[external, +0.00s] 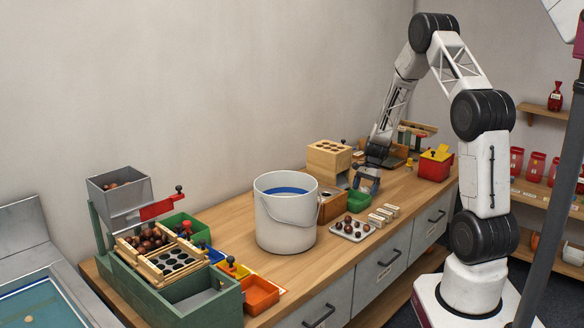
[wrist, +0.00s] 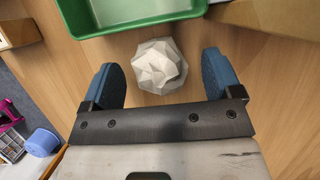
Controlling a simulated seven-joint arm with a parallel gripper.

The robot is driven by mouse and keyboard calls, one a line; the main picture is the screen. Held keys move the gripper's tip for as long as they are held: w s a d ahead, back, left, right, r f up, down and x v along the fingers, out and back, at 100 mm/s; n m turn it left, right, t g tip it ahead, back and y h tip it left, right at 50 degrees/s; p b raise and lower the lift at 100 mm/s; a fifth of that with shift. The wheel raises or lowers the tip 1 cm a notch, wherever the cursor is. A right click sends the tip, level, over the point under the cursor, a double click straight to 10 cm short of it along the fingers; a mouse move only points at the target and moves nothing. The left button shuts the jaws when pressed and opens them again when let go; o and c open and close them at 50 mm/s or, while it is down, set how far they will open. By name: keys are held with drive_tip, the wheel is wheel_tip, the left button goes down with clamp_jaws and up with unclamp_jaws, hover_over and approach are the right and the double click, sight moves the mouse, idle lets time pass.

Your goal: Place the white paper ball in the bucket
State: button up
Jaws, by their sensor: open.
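The white paper ball (wrist: 159,66) is crumpled and faceted, and lies on the wooden bench top in the wrist view. My gripper (wrist: 160,80) is open, with one blue fingertip to each side of the ball; I cannot tell whether either touches it. In the external view my gripper (external: 366,182) is low over the bench, to the right of the bucket. The ball cannot be made out there. The bucket (external: 284,222) is white with a wire handle, stands upright in mid-bench, and shows a blue band inside.
A green bin (wrist: 135,16) is just beyond the ball and also shows in the external view (external: 358,204). A wooden block with holes (external: 328,160) and a tray of chestnuts (external: 352,231) stand nearby. A chestnut-sorting rig (external: 160,255) is left of the bucket.

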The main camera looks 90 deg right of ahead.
sight(365, 187)
drive_tip(key=v, duration=1)
drive_tip(key=shift+r, duration=0.3)
drive_tip(key=shift+o, duration=0.4)
drive_tip(key=shift+s+d, duration=0.1)
drive_tip(key=shift+w+a+f+g+h, duration=0.35)
drive_tip(key=shift+w+a+f, duration=0.1)
drive_tip(key=shift+f, duration=0.15)
drive_tip(key=shift+w+a+f+g+h, duration=0.35)
drive_tip(key=shift+w+f+g+h, duration=0.05)
drive_tip(key=shift+f, duration=0.25)
drive_tip(key=shift+w+a+f+g+h, duration=0.35)
drive_tip(key=shift+w+a+f, duration=0.1)
drive_tip(key=shift+f, duration=0.15)
drive_tip(key=shift+f, duration=0.1)
drive_tip(key=shift+w+f, duration=0.1)
drive_tip(key=shift+f, duration=1.05)
drive_tip(key=shift+a+f, duration=0.1)
drive_tip(key=shift+f, duration=0.05)
